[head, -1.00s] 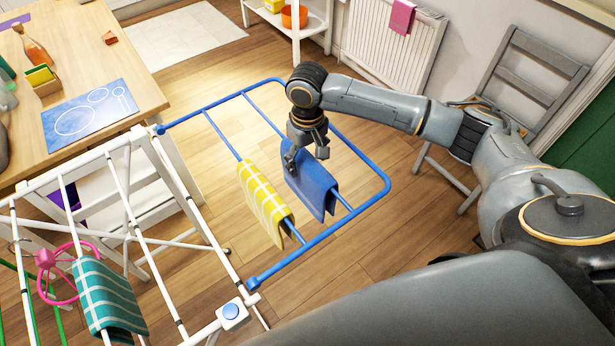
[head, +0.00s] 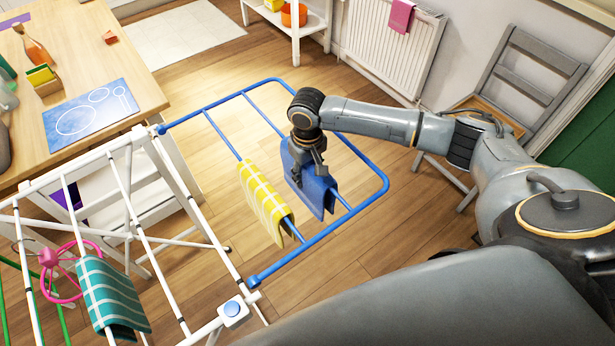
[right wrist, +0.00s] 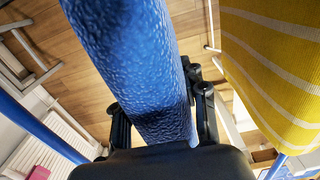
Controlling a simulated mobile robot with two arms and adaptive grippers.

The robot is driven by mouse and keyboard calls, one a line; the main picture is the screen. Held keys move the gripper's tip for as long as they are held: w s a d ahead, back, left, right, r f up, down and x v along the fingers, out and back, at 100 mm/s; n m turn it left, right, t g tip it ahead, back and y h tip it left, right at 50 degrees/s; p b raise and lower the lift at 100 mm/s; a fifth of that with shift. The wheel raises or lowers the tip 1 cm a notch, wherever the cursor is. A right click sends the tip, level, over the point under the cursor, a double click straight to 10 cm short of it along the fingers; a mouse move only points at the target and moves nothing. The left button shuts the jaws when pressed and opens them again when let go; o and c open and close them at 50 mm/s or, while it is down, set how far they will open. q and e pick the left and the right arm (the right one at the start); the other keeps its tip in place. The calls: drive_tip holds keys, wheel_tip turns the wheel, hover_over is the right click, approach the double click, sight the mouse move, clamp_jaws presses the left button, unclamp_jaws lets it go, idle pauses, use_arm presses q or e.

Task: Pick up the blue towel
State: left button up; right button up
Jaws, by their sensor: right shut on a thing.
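The blue towel (head: 312,190) hangs folded over a rail of the drying rack's blue wing. My right gripper (head: 308,172) is at the towel from above, its fingers around the upper part of the cloth. In the right wrist view the blue towel (right wrist: 135,65) runs between the two fingers (right wrist: 160,118), one on each side. The gripper is shut on the towel, which still lies over its rail. My left gripper is not in view.
A yellow striped towel (head: 264,200) hangs close on the left. The rack's blue frame (head: 385,190) surrounds both. A table (head: 150,95) stands left, a grey chair (head: 520,75) right.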

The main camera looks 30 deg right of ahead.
drive_tip(key=shift+r, duration=0.1)
drive_tip(key=shift+r, duration=0.5)
wheel_tip(320, 180, up, 17)
drive_tip(key=b, duration=0.1)
idle(0.5)
drive_tip(key=shift+r+p, duration=0.4)
drive_tip(key=shift+p, duration=0.8)
